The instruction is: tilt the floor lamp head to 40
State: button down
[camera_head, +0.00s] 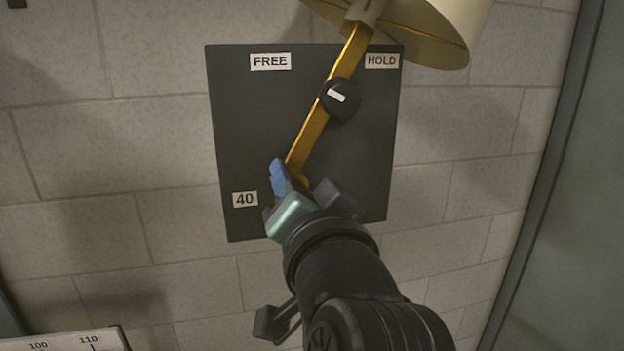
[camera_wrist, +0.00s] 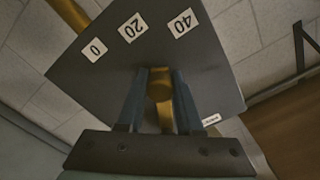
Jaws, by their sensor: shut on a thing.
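The floor lamp's gold arm (camera_head: 319,120) runs slantwise across a dark square panel (camera_head: 240,120), from upper right to lower left. A black knob (camera_head: 339,98) with a white mark sits on the arm. The cream shade (camera_head: 425,25) is at the arm's top, cut off by the picture edge. My gripper (camera_head: 288,178) is shut on the lower end of the arm, which also shows between the fingers in the wrist view (camera_wrist: 160,88). The "40" label (camera_head: 245,199) lies left of my gripper. The "0" and "20" labels show only in the wrist view (camera_wrist: 130,28).
"FREE" (camera_head: 270,61) and "HOLD" (camera_head: 382,61) labels are at the panel's top. A white scale strip (camera_head: 66,341) marked 100 and 110 is at the bottom left. A block wall (camera_head: 110,150) stands behind. A dark vertical frame (camera_head: 555,150) is at the right.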

jog(key=shift+s+a+r+m+p, duration=0.25)
jog(key=shift+a+r+m+p, duration=0.1)
jog(key=shift+a+r+m, duration=0.6)
jog(key=shift+d+f, duration=0.1)
jog(key=shift+f, duration=0.15)
jog(key=c, duration=0.6)
grip_release()
jog(key=shift+f, duration=0.15)
